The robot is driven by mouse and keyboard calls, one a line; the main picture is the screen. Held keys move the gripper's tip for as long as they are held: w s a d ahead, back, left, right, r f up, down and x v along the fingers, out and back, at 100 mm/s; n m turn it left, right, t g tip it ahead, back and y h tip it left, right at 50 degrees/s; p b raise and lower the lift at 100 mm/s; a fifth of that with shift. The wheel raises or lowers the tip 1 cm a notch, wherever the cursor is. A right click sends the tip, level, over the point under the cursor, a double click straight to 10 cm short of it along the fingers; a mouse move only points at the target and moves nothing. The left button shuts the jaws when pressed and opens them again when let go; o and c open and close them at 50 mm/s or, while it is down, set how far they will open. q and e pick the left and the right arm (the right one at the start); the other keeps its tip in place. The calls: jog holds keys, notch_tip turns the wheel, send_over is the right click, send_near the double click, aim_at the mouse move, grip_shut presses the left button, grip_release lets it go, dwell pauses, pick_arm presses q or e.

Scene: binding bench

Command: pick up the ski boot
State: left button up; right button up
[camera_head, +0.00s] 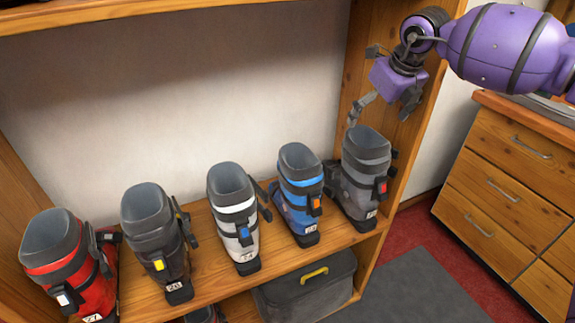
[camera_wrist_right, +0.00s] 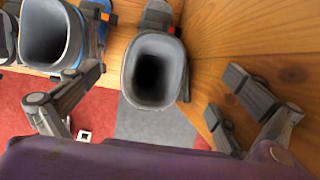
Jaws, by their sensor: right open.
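Several ski boots stand upright in a row on a wooden shelf. The grey boot (camera_head: 366,160) is at the right end, beside the shelf's side wall. To its left are a blue boot (camera_head: 300,190), a white and grey boot (camera_head: 236,215), a dark grey boot with a yellow buckle (camera_head: 158,240) and a red boot (camera_head: 68,260). My right gripper (camera_head: 379,116) is open and empty, just above the grey boot. In the right wrist view the grey boot's opening (camera_wrist_right: 154,72) lies between the spread fingers (camera_wrist_right: 160,92), apart from them. My left gripper is not in view.
The shelf's wooden side wall (camera_head: 408,130) is close to the right of the gripper. The blue boot's opening (camera_wrist_right: 48,35) is near the left finger. A dark lidded box (camera_head: 306,290) sits below the shelf. A wooden drawer cabinet (camera_head: 515,180) stands at right.

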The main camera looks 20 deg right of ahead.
aim_at(362, 132)
jog(key=x, duration=0.7)
jog(key=shift+a+f, duration=0.1)
jog(key=shift+a, duration=0.1)
jog(key=shift+w+f, duration=0.15)
jog(key=shift+f, duration=0.1)
jog(key=c, duration=2)
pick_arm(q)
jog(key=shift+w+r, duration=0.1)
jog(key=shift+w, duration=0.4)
pick_arm(e)
jog(key=shift+w+r, duration=0.1)
jog(key=shift+r, duration=0.05)
